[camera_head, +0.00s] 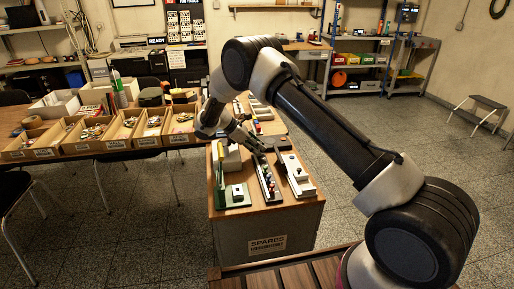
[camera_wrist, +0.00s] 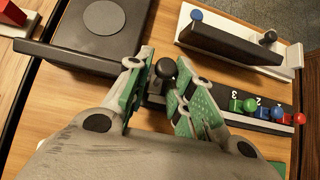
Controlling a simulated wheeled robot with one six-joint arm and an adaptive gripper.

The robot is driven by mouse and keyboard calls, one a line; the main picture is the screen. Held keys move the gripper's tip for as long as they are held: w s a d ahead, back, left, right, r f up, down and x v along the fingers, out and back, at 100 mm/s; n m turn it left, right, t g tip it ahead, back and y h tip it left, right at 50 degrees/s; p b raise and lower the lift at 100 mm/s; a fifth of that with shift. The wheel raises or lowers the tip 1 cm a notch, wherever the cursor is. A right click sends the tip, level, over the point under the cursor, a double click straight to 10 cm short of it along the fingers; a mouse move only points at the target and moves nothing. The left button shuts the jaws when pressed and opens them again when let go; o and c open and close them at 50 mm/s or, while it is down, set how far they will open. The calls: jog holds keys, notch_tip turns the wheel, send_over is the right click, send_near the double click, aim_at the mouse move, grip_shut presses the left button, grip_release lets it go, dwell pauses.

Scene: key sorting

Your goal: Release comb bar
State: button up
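My gripper (camera_wrist: 165,66) has its green-padded fingertips on either side of a round black knob (camera_wrist: 162,70) in the wrist view. The knob fills the gap between the tips, so the gripper looks shut on it. The knob stands at the left end of a dark bar (camera_wrist: 289,140) marked with numbers, with green, blue and red knobs along its right part. I take this to be the comb bar. The fingers hide part of it. In the head view my gripper (camera_head: 252,143) is above the far end of this bar (camera_head: 264,180) on the spares bench.
A black block with a round grey disc (camera_wrist: 104,17) lies close left of my fingers. A white holder (camera_wrist: 289,65) with a dark bar is at upper right. A green fixture (camera_head: 234,196) stands on the bench (camera_head: 229,217). Key trays (camera_head: 117,132) are at left.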

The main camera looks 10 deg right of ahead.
jog(key=v, duration=1.2)
